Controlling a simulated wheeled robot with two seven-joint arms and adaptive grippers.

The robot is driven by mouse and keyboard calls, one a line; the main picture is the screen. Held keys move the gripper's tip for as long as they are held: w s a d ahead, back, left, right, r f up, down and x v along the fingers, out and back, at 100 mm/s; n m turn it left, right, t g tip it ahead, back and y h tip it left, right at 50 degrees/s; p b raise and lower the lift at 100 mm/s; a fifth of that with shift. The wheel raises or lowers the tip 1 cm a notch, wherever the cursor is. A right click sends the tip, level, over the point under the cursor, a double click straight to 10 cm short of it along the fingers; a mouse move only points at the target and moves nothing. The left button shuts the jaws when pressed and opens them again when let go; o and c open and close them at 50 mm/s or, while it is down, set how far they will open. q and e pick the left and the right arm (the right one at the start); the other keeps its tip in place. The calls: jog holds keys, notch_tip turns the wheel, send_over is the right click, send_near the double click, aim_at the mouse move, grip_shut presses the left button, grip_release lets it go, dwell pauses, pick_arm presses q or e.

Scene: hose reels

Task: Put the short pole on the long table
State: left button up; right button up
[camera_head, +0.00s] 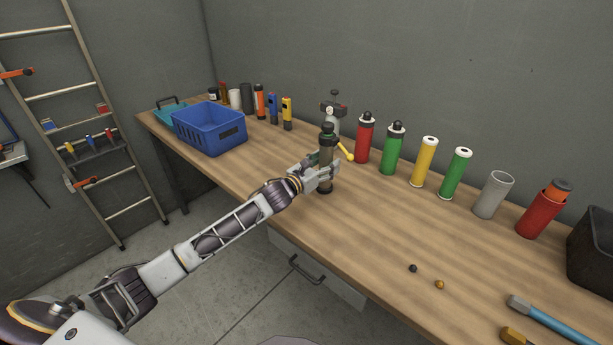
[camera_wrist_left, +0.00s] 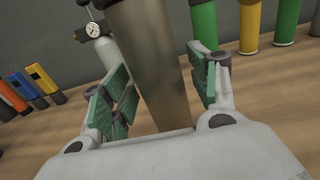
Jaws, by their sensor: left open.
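The short pole (camera_head: 327,143) looks like a dark olive-brown cylinder with a darker top. It stands upright on the long table (camera_head: 285,205), near its front edge. My left gripper (camera_head: 324,172) is level with the pole's lower part, with its fingers on either side of it. In the left wrist view the pole (camera_wrist_left: 152,62) rises between the green finger pads of the open left gripper (camera_wrist_left: 160,95). A gap shows at the right finger; contact at the left is unclear. My right gripper is not in view.
A grey gauge bottle (camera_head: 333,113) with a yellow handle stands just behind the pole. Red (camera_head: 364,140), green, yellow and grey cylinders line the back to the right. A blue crate (camera_head: 208,130) is at the left. Two small balls lie in front; the middle right is mostly clear.

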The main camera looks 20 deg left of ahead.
pick_arm(q)
jog(key=shift+v, duration=3.6)
send_near(321, 165)
jog(key=shift+d+b, duration=0.15)
jog(key=shift+b, duration=0.2)
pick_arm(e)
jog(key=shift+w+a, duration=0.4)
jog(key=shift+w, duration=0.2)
